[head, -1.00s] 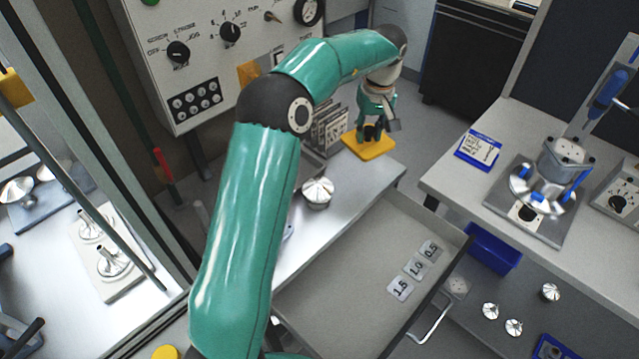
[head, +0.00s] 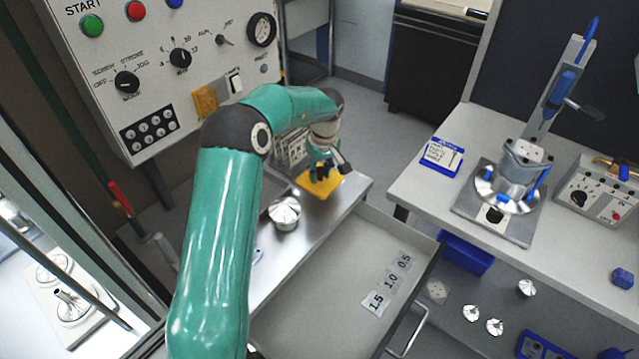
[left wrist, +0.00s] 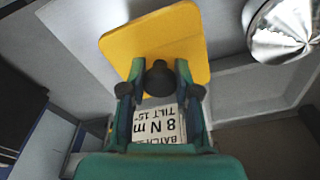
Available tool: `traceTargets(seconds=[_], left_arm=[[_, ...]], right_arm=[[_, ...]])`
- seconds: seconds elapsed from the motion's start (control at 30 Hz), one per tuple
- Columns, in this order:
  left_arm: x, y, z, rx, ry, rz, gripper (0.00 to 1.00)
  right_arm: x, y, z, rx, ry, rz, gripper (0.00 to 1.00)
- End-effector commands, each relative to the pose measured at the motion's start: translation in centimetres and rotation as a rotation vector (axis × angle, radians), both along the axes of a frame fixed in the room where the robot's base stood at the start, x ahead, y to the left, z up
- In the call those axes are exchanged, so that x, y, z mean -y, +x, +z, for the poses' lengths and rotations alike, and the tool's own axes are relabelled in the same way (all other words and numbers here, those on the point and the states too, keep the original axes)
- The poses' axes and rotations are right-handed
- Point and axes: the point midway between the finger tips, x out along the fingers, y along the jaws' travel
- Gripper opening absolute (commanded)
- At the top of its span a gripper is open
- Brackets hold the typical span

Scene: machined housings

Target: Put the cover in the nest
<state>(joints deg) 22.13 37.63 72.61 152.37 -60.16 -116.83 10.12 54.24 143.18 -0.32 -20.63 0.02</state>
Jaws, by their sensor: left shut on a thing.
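My left gripper (head: 323,170) is closed around the black knob (left wrist: 159,78) of a square yellow plate (left wrist: 158,38). The same yellow plate (head: 322,186) shows flat under the gripper in the head view, over the far end of the metal bench; I cannot tell whether it touches the bench. I cannot tell which thing is the nest. My right gripper is not in view.
An open drawer (head: 325,310) with number tags (head: 390,282) lies right of the bench. The right table holds a clamp fixture (head: 515,165) and a blue-framed card (head: 442,156). Small silver parts (head: 494,327) lie lower right. A control panel (head: 165,70) stands behind my left arm.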

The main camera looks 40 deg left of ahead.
Motion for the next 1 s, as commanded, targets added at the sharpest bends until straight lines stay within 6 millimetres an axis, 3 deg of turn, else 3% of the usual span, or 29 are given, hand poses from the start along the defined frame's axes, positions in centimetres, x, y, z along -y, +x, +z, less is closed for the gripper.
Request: traceTargets(seconds=[0.43, 0.8, 0.83, 0.93, 1.0], left_arm=[[0.1, 0.0, -4.6, -0.002, 0.0, -0.002, 0.0], [0.1, 0.1, -5.0, 0.0, 0.0, -0.002, 0.0], [0.1, 0.1, -4.9, 0.0, 0.0, -0.002, 0.36], [0.1, 0.0, -4.9, 0.0, 0.0, -0.003, 0.53], [0.1, 0.0, -4.9, 0.0, 0.0, -0.003, 0.56]], right_arm=[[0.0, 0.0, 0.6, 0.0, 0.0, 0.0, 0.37], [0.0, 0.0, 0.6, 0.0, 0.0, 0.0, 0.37], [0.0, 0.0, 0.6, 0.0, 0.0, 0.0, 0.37], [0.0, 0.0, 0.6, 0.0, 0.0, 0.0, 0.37], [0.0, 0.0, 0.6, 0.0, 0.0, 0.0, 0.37]])
